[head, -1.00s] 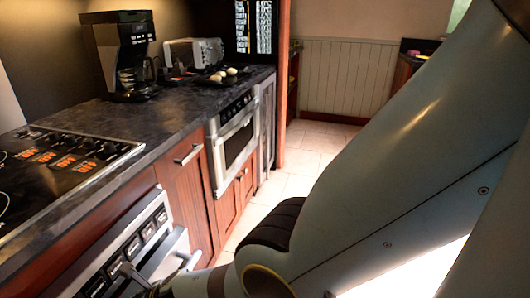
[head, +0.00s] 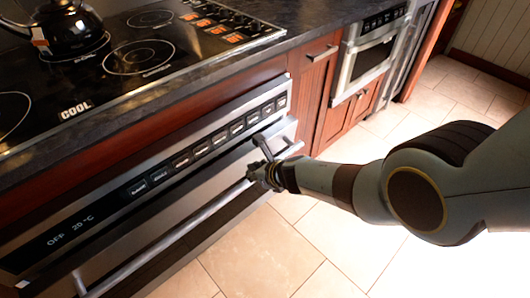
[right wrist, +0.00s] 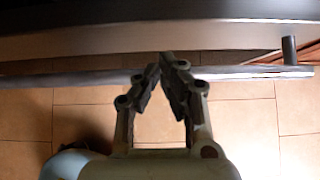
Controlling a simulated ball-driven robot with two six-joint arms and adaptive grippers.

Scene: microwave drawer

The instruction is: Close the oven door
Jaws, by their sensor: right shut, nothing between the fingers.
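The oven door (head: 165,228) is the steel panel under the oven's control strip (head: 190,157). Its top edge juts out a little from the strip at the right end, so it looks slightly ajar. A long handle bar (head: 140,260) runs along its front, and the bar also crosses the right wrist view (right wrist: 65,79). My right gripper (head: 256,172) is at the right part of the handle. In the right wrist view its fingertips (right wrist: 167,63) come together, empty, overlapping the bar. I cannot tell whether they touch it. My left gripper is not in view.
A black cooktop (head: 110,100) with a kettle (head: 68,28) is above the oven. A wooden cabinet (head: 318,85) and a second built-in appliance (head: 370,60) stand to the right. The tiled floor (head: 265,250) in front is clear.

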